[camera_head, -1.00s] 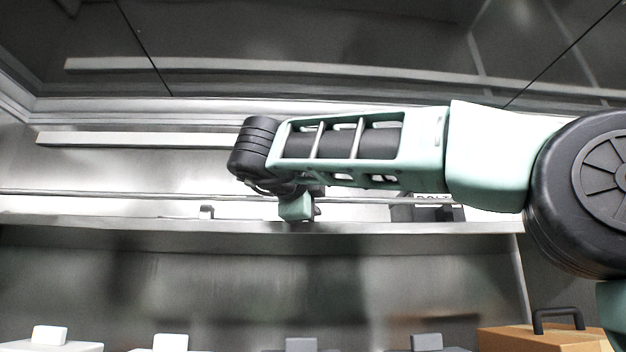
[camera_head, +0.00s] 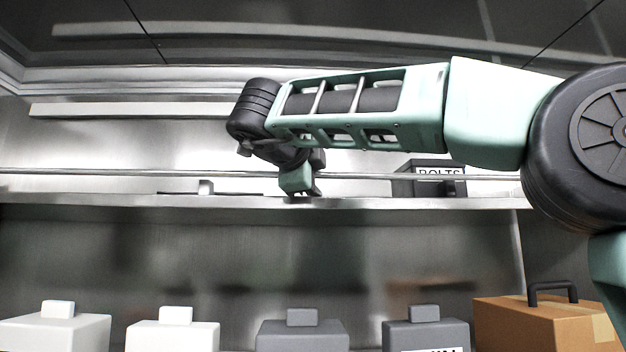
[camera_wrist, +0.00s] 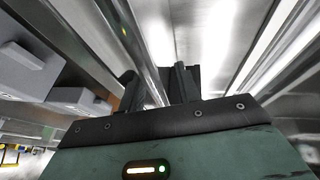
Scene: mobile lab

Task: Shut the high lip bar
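The high lip bar (camera_head: 90,171) is a thin metal rod running along the front of the upper shelf (camera_head: 100,199), a little above the shelf edge. It also shows in the wrist view (camera_wrist: 129,48) as a shiny rail slanting down toward my fingers. My gripper (camera_head: 300,188) is at the bar, near the middle of the shelf. In the wrist view my gripper (camera_wrist: 157,86) has its two dark fingers apart, with the bar's near end running in beside the left finger. Whether a finger touches the bar is hard to tell.
A grey bin labelled BOLTS (camera_head: 428,184) stands on the upper shelf right of my gripper. A pale strip (camera_head: 130,110) runs along the back wall.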

